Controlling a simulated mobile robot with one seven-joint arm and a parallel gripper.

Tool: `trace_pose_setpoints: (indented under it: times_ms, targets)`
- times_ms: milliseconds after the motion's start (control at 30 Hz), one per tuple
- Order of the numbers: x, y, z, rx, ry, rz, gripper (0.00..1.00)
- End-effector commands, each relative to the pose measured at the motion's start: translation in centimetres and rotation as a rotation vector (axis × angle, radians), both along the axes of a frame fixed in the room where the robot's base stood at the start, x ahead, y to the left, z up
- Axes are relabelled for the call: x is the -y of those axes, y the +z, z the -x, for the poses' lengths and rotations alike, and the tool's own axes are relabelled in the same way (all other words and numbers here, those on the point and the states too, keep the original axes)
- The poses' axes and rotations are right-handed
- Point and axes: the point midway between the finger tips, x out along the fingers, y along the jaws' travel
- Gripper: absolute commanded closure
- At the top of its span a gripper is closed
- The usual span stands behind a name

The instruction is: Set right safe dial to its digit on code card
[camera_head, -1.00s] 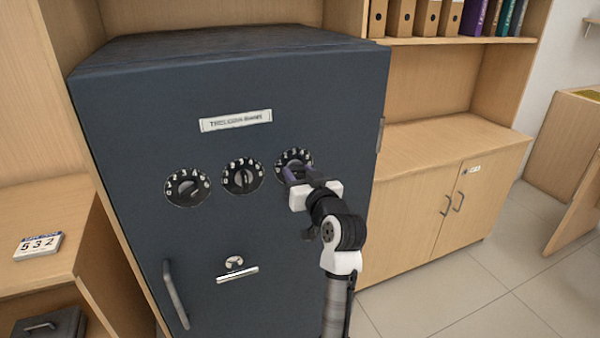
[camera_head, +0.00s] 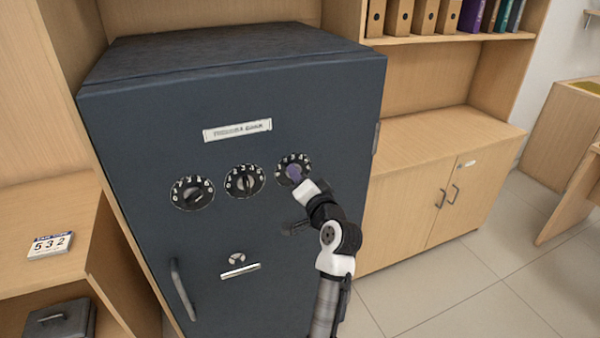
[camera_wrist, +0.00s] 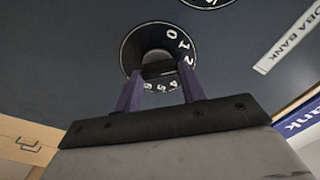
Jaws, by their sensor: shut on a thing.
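The dark blue-grey safe (camera_head: 310,90) carries three black dials with white digits in a row: a left dial (camera_head: 178,203), a middle dial (camera_head: 233,190) and the right safe dial (camera_head: 281,177). My gripper (camera_head: 294,172) is at the right dial, its purple fingers shut on the dial's knob. In the wrist view, the gripper (camera_wrist: 160,82) has one finger on each side of the dark knob bar of the right dial (camera_wrist: 133,50); several digits, including 0, 1 and 2, show around it. The code card (camera_head: 50,245) lies on the left shelf and reads 5 3 2.
A wooden cabinet (camera_head: 420,180) stands to the right, with binders (camera_head: 425,15) on a shelf above. A dark box (camera_head: 60,322) lies under the left shelf.

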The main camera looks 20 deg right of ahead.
Motion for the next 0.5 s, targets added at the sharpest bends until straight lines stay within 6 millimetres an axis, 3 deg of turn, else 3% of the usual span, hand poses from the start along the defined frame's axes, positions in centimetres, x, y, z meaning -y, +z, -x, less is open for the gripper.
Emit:
trace_pose_setpoints:
  times_ms: [500]
  targets:
    - [0.04,-0.11,0.02,-0.006,0.0,-0.121,0.83]
